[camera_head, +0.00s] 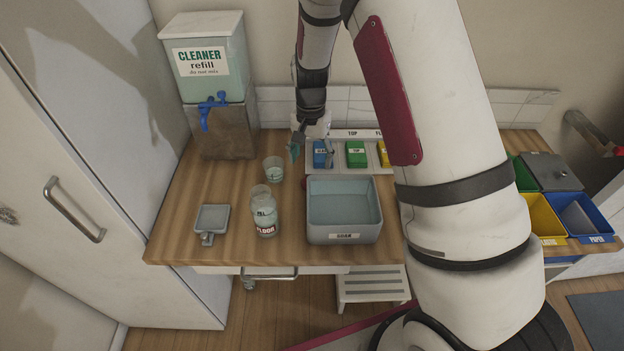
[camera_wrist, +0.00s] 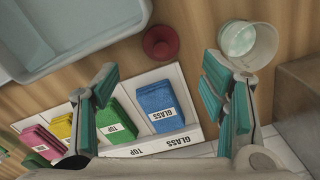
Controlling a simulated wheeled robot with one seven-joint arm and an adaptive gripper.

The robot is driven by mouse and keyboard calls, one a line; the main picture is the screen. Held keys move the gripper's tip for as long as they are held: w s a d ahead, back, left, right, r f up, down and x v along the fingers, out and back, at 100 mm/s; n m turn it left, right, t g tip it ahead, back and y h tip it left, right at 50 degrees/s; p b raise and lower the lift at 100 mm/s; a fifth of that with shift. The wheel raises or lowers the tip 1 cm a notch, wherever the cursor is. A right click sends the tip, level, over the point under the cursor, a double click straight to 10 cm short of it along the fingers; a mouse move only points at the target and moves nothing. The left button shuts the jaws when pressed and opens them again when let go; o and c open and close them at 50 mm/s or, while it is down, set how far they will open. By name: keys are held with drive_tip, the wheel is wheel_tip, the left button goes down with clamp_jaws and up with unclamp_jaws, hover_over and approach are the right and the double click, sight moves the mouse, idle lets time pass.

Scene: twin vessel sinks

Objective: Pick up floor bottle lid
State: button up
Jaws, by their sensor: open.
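A round dark red lid (camera_wrist: 161,42) lies on the wooden counter in the wrist view, between the grey tub and the clear cup. In the head view only a small dark red bit of it (camera_head: 306,182) shows beside the tub. The bottle labelled FLOOR (camera_head: 265,218) stands upright on the counter, left of the tub. My gripper (camera_head: 311,150) is open and empty over the counter, near the cloth holder. In the wrist view the fingers of my gripper (camera_wrist: 160,82) are spread wide, and the lid lies beyond their tips, roughly centred between them.
The grey SOAK tub (camera_head: 344,237) and the clear cup (camera_head: 273,168) flank the lid. A holder with blue (camera_wrist: 161,105), green and yellow cloths is at the back. A cleaner dispenser (camera_head: 210,70) stands at the left, a small grey tray (camera_head: 212,219) near the front edge.

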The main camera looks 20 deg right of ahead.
drive_tip(key=shift+a+f+p, duration=0.15)
drive_tip(key=shift+f+p, duration=0.55)
drive_tip(key=shift+f, duration=3.25)
drive_tip(key=c, duration=0.8)
